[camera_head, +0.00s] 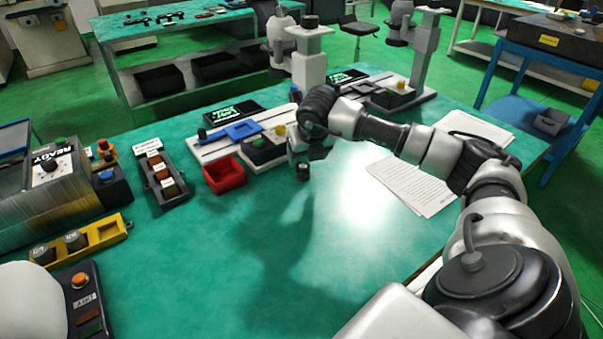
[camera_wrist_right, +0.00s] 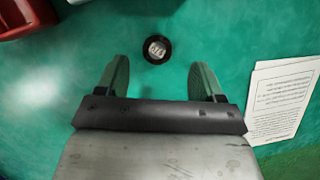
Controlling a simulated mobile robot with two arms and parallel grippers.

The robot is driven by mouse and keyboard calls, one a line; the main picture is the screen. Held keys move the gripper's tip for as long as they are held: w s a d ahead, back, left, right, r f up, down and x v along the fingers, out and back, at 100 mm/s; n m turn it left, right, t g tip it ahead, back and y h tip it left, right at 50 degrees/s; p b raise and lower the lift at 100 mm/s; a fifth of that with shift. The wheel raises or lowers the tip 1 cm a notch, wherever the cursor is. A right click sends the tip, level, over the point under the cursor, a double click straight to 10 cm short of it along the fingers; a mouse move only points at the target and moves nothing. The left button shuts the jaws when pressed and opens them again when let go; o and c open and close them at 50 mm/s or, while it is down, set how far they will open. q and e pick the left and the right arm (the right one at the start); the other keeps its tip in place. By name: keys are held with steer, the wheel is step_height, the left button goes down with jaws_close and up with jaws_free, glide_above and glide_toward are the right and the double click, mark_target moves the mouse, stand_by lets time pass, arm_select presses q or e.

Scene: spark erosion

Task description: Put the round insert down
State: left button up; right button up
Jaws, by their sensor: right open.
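The round insert (camera_head: 303,171) is a small black cylinder on the green table, below my right gripper (camera_head: 308,150). In the right wrist view the insert (camera_wrist_right: 157,49) shows from above as a black ring with a pale marked top. It stands just ahead of the two fingertips of the right gripper (camera_wrist_right: 159,64), centred across the gap, with green table visible between it and each finger. The right gripper is open and holds nothing. My left gripper is not in view.
A red bin (camera_head: 224,176) and a white fixture rail (camera_head: 215,150) lie left of the insert. Paper sheets (camera_head: 412,186) lie to its right. A yellow holder (camera_head: 103,235) with round pieces stands farther left. The table in front is clear.

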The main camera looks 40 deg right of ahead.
mark_target(303, 166)
steer(key=shift+w+f, duration=0.25)
steer(key=shift+f, duration=0.4)
steer(key=x, duration=0.4)
steer(key=shift+f, duration=0.3)
steer(key=shift+w+f, duration=0.1)
steer(key=shift+f, duration=0.15)
steer(key=shift+c, duration=0.3)
steer(key=c, duration=0.5)
steer(key=shift+r, duration=0.1)
jaws_close()
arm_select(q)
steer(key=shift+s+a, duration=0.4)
